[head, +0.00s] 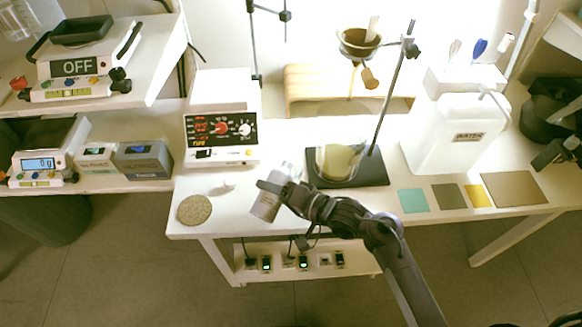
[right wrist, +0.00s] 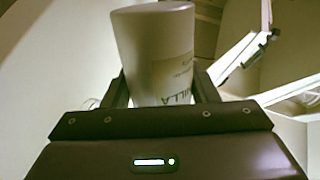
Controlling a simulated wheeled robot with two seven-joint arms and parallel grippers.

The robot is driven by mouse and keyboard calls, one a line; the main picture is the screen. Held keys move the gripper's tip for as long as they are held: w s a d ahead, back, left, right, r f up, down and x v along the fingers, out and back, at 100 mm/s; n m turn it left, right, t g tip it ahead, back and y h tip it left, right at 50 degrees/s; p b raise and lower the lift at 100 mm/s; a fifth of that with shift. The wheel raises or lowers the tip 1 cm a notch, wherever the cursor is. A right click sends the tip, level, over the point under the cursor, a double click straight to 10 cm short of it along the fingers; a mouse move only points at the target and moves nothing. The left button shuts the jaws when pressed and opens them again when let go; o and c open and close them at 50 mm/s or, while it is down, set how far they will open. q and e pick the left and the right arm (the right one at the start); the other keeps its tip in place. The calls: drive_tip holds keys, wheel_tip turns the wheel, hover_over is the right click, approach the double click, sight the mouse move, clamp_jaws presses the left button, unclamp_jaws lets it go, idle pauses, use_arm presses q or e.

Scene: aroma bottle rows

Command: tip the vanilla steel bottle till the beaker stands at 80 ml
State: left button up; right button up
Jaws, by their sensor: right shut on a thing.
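My right gripper (head: 273,187) is shut on the vanilla steel bottle (head: 265,207), a pale cylinder at the table's front edge. In the right wrist view the bottle (right wrist: 153,45) stands between the two fingers, and its label shows letters ending in "ILLA". In the head view the bottle leans, its upper end toward the right. The glass beaker (head: 338,162) is just right of the bottle, apart from it, on a dark stand base (head: 375,172). It holds yellowish liquid; I cannot read its level. No stream of liquid shows. My left gripper is out of view.
A white device with red displays (head: 221,125) stands behind left. A round cork mat (head: 194,209) lies at the left front. A stand rod (head: 393,95) rises beside the beaker. A white water container (head: 455,130) and several coloured squares (head: 412,201) are to the right.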

drive_tip(key=shift+w+d+r+m+g+p, duration=0.15)
drive_tip(key=shift+r+m+p, duration=0.25)
drive_tip(key=shift+p, duration=1.25)
drive_tip(key=shift+w+a+r+m+g+p, duration=0.15)
drive_tip(key=shift+r+m+p, duration=0.2)
drive_tip(key=shift+p, duration=1.3)
idle(4.7)
